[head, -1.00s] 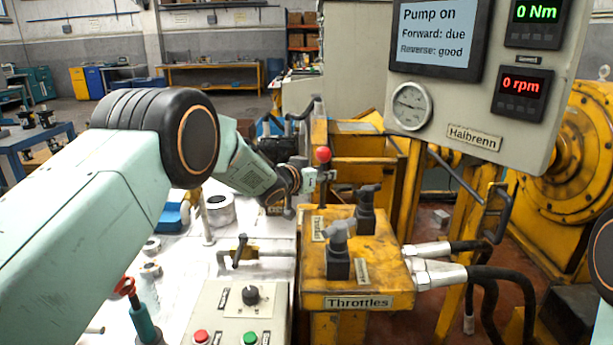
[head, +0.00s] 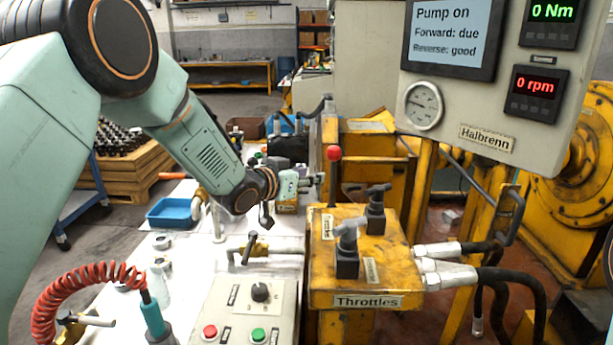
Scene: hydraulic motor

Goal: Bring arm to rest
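My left arm comes in from the left, its elbow high. Its gripper (head: 300,184) is small in the head view, just left of the upright lever with a red knob (head: 333,153) on the yellow throttle box (head: 385,275). A small gap seems to lie between gripper and lever. The view does not show clearly whether the fingers are open or shut, and I make out nothing held. My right gripper is out of view.
A control box with a black knob (head: 260,292) and red and green buttons is in front. A blue tray (head: 172,213) and a red coiled hose (head: 85,285) lie left. The display reads "Pump on" (head: 447,30).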

